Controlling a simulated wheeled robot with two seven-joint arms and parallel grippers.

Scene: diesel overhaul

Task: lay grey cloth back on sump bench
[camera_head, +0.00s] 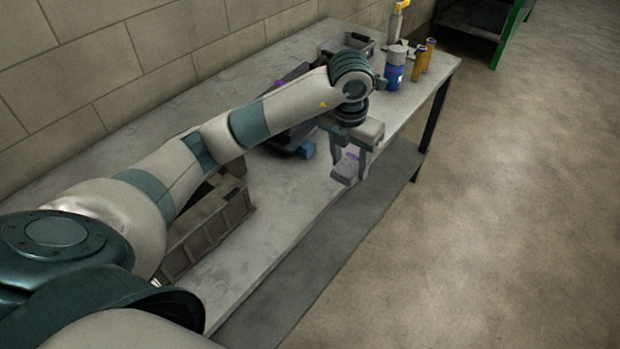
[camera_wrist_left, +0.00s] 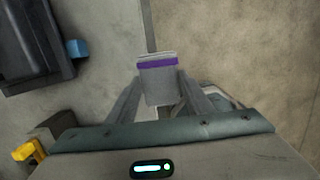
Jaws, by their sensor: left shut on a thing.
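My left gripper (camera_head: 347,172) is shut on the grey cloth (camera_head: 344,180), a small folded piece with a purple stripe. In the left wrist view the cloth (camera_wrist_left: 160,88) sits between the two fingers, its stripe across the far end. The gripper points down by the front edge of the sump bench (camera_head: 290,200), a long grey worktop. In the left wrist view the bench edge runs just behind the cloth; its height above the top is hard to tell. My right gripper is not in view.
A dark case (camera_wrist_left: 30,45) and a blue block (camera_head: 306,149) lie behind the gripper. A grey crate (camera_head: 208,228) stands nearer, partly behind my arm. A blue bottle (camera_head: 393,76), orange cylinders (camera_head: 418,63) and a grey bin (camera_head: 328,48) stand at the far end. Bench top between crate and gripper is clear.

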